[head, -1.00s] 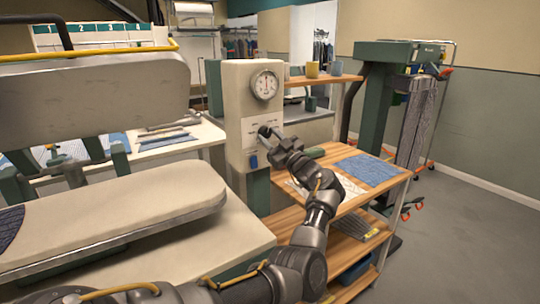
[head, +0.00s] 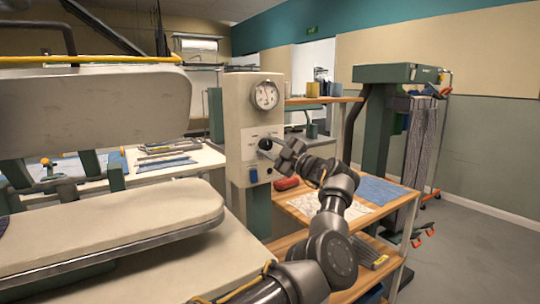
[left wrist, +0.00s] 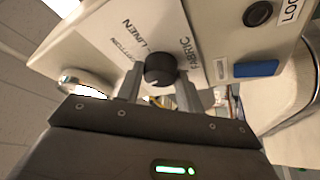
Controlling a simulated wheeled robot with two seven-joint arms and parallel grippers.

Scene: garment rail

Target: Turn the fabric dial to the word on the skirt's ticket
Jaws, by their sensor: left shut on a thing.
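The fabric dial is a round black knob (left wrist: 160,68) on the pale control panel (head: 243,115) of the press. In the left wrist view, the words FABRIC, LINEN and COTTON are printed around it. I cannot tell exactly which word its pointer faces. My left gripper (head: 275,150) reaches the panel from the right in the head view. In the left wrist view its two fingers (left wrist: 158,88) stand on either side of the knob, shut on it. I cannot make out the skirt or its ticket. My right gripper is not in view.
A round gauge (head: 265,95) sits above the dial and a blue switch (left wrist: 254,68) near it. The pressing board (head: 110,225) fills the left. A wooden trolley (head: 395,213) with folded blue cloth (head: 381,190) stands right of the panel. Open floor lies far right.

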